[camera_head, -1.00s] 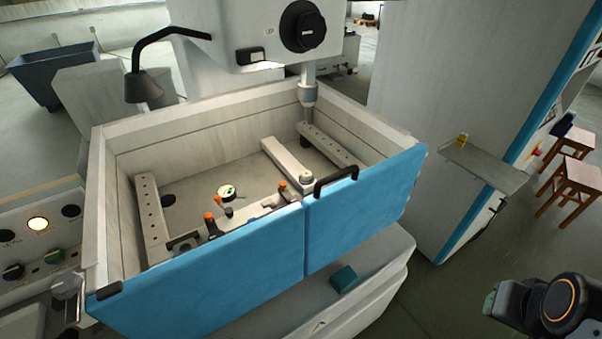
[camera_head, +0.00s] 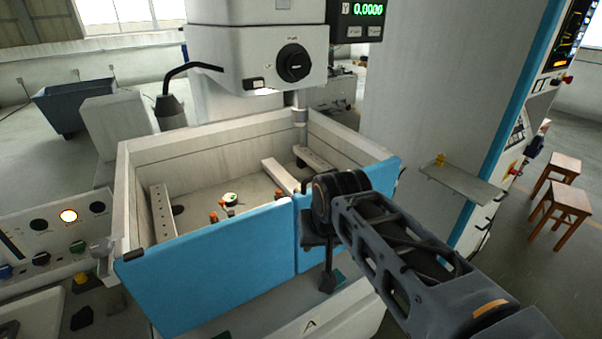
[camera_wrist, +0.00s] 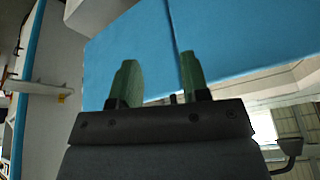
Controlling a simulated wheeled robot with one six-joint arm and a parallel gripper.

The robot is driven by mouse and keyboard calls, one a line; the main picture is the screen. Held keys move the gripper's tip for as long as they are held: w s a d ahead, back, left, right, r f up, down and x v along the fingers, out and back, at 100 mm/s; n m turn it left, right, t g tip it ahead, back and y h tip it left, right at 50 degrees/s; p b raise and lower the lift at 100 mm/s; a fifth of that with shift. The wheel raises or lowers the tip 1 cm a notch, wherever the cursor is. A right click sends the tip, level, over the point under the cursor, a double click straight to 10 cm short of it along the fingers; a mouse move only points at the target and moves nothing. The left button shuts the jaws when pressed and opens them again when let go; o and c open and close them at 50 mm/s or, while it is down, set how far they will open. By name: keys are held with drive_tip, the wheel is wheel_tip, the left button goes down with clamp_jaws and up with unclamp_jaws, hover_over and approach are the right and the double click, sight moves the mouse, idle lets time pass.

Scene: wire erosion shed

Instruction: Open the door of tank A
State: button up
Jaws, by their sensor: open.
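Tank A (camera_head: 140,165) is a pale open-topped box, with a letter A on the base below it. Its front has two blue panels, a wide left panel (camera_head: 215,262) and a right panel (camera_head: 375,182), meeting at a vertical seam. Both look closed. The black handle on the right panel is hidden behind my arm in the head view. In the wrist view my gripper (camera_wrist: 158,80) has two green fingers, apart with nothing between them. They point at the blue front (camera_wrist: 225,45) near the seam; I cannot tell the gap to it.
Fixture bars and orange-topped clamps (camera_head: 213,217) are inside the tank. A machine head (camera_head: 250,65) overhangs it. A control panel (camera_head: 65,235) stands at left. A grey shelf (camera_head: 460,184) juts out at right, with wooden stools (camera_head: 565,200) beyond.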

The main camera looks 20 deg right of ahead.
drive_tip(key=w+d+r+m+g, duration=0.1)
drive_tip(key=w+d+r+m, duration=0.2)
drive_tip(key=w+r+m, duration=0.45)
drive_tip(key=m+g, duration=0.1)
drive_tip(key=m, duration=0.5)
approach(325, 173)
drive_tip(key=x, duration=0.9)
drive_tip(key=shift+w, duration=0.1)
drive_tip(key=shift+r, duration=0.1)
clamp_jaws()
